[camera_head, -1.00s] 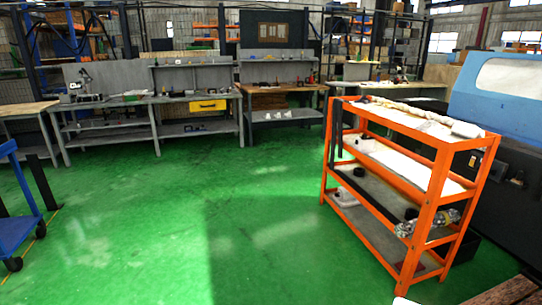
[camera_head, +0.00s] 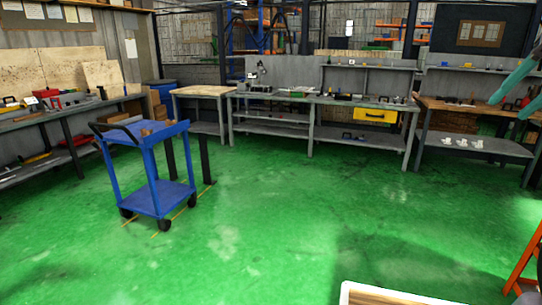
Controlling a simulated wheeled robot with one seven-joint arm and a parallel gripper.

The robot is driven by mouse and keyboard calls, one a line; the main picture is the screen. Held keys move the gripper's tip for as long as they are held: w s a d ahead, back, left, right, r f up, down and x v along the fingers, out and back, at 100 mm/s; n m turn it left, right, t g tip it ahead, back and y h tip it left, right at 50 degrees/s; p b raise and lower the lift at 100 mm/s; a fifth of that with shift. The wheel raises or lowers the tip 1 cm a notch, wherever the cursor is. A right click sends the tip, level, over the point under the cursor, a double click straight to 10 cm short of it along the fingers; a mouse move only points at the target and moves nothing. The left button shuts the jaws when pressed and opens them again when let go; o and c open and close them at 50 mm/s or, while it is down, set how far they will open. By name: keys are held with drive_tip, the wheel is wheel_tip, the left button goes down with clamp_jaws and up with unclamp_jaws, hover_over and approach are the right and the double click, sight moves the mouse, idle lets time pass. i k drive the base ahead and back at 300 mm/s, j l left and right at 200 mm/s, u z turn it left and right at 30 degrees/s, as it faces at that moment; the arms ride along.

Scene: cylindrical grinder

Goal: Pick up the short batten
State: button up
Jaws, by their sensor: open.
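Small brown wooden pieces (camera_head: 151,128) lie on the top shelf of the blue cart (camera_head: 157,200) at the left. They are too small to tell whether one is the short batten. Two teal fingers of my gripper (camera_head: 505,110) show at the right edge, pointing down and left. They are apart, with nothing seen between them. My gripper is far to the right of the cart in the picture, and the rest of it is out of frame.
A cluttered workbench (camera_head: 60,115) stands behind the cart at the left. Grey benches (camera_head: 310,130) and a wood-topped bench (camera_head: 470,110) line the back. Part of an orange rack (camera_head: 522,265) shows at the right. The green floor (camera_head: 250,215) between is clear.

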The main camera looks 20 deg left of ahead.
sight(28, 117)
drive_tip(key=i+u, duration=0.75)
drive_tip(key=i+l+u, duration=0.15)
drive_tip(key=i+u, duration=0.2)
drive_tip(key=i+j+u, duration=0.15)
drive_tip(key=u, duration=0.25)
drive_tip(key=i+u, duration=0.35)
drive_tip(key=i+j+u, duration=0.1)
drive_tip(key=i+u, duration=0.15)
drive_tip(key=u, duration=0.15)
drive_tip(key=i+u, duration=0.25)
drive_tip(key=u, duration=0.15)
drive_tip(key=i+l+u, duration=0.1)
drive_tip(key=i+u, duration=0.15)
drive_tip(key=i, duration=3.5)
drive_tip(key=i+z, duration=0.2)
drive_tip(key=i, duration=0.3)
drive_tip(key=i+z, duration=0.2)
drive_tip(key=i, duration=0.3)
drive_tip(key=i+j+z, duration=0.15)
drive_tip(key=i, duration=0.3)
drive_tip(key=i+j+z, duration=0.2)
drive_tip(key=i, duration=0.25)
drive_tip(key=i+j+z, duration=0.25)
drive_tip(key=i, duration=0.9)
drive_tip(key=i+j, duration=0.15)
drive_tip(key=i, duration=0.55)
drive_tip(key=i+z, duration=0.1)
drive_tip(key=i, duration=0.55)
